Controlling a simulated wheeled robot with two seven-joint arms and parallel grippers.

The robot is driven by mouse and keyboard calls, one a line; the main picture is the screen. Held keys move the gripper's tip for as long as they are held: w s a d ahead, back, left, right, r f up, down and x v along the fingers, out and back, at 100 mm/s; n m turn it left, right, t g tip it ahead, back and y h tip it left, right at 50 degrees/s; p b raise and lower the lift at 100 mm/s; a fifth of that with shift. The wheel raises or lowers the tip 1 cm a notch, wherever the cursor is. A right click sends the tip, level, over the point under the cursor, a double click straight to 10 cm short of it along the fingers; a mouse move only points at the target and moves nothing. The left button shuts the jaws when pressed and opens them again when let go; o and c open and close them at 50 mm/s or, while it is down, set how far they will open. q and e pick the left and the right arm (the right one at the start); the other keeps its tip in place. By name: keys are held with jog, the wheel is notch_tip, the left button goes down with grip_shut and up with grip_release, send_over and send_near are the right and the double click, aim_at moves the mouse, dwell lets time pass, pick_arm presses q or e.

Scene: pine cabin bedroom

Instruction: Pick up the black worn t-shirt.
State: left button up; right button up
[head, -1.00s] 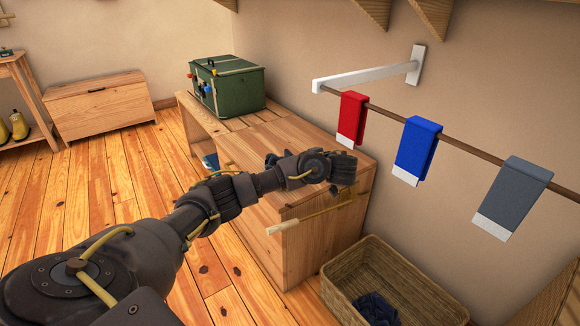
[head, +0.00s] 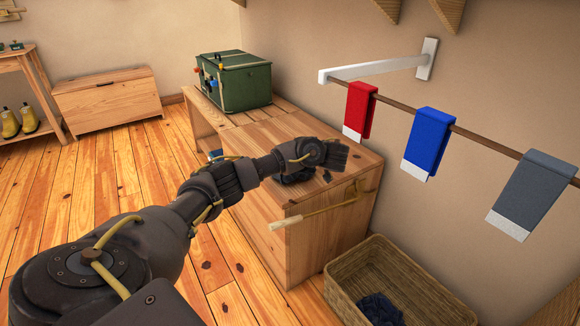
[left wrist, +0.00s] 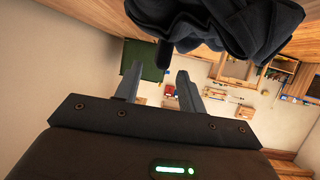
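The black t-shirt (head: 297,177) shows as a crumpled dark cloth on the wooden bench top, partly hidden behind my left wrist. In the left wrist view the dark cloth (left wrist: 220,25) fills the top, bunched up on a wood surface, beyond the fingers. My left gripper (head: 335,155) is over the near right end of the bench, close to the cloth. In the left wrist view the two fingers of the gripper (left wrist: 160,82) are apart with nothing held between them. I cannot tell whether they touch the cloth. My right gripper is out of view.
The wooden bench (head: 330,235) stands against the wall with a green box (head: 235,80) at its far end. A rail (head: 400,112) holds three folded cloths.

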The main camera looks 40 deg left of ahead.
pick_arm(q)
jog(key=b+x, duration=0.1)
jog(key=x, duration=0.3)
jog(key=shift+d, duration=0.1)
grip_shut()
